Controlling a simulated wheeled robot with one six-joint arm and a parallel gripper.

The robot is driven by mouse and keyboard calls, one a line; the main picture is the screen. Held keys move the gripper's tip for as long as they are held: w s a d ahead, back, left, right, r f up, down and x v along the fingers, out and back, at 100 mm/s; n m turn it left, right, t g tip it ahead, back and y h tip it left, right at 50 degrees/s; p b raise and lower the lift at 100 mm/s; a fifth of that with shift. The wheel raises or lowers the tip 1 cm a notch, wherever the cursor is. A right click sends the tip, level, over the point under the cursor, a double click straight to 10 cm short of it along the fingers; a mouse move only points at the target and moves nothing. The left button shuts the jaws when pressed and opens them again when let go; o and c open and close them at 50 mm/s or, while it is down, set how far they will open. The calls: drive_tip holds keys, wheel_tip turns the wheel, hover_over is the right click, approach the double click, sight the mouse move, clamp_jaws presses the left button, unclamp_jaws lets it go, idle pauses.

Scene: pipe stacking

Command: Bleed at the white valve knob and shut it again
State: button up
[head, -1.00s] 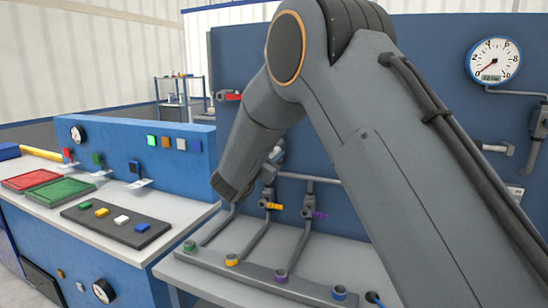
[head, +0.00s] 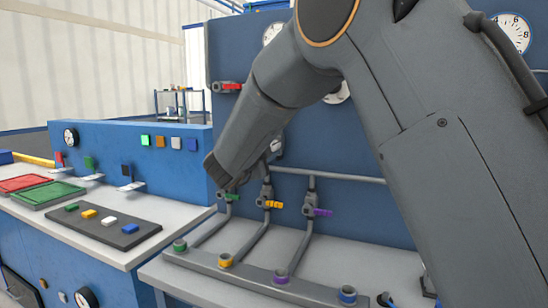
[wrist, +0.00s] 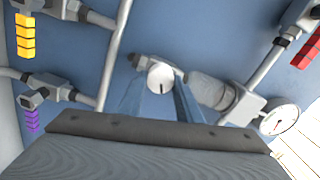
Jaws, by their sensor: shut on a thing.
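The white valve knob (wrist: 160,77) is round with a dark mark on its lower half in the wrist view. It sits on a grey fitting in front of the blue panel. My gripper (wrist: 160,92) has one blue finger on each side of the knob and is shut on it. A grey housing (wrist: 208,90) joins the fitting on the right, and a small round gauge (wrist: 280,120) is further right. In the head view my arm's end hides the knob and the fingers.
Green (head: 228,195), yellow (head: 270,204) and purple (head: 318,211) valve handles stand on pipes near my arm's end. A red handle (head: 228,87) is higher on the panel. A pipe rack (head: 230,272) lies on the bench below. Trays (head: 50,193) are at the left.

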drive_tip(key=m+b, duration=0.4)
drive_tip(key=b, duration=0.1)
drive_tip(key=shift+f+m, duration=0.4)
drive_tip(key=shift+r+m+b, duration=0.1)
drive_tip(key=shift+m+b, duration=0.4)
drive_tip(key=shift+b, duration=0.25)
drive_tip(key=o, duration=1)
drive_tip(key=shift+r, duration=0.15)
drive_tip(key=shift+o, duration=0.2)
drive_tip(key=shift+s+a, duration=0.15)
drive_tip(key=shift+s, duration=0.1)
drive_tip(key=v, duration=0.7)
drive_tip(key=shift+s, duration=0.15)
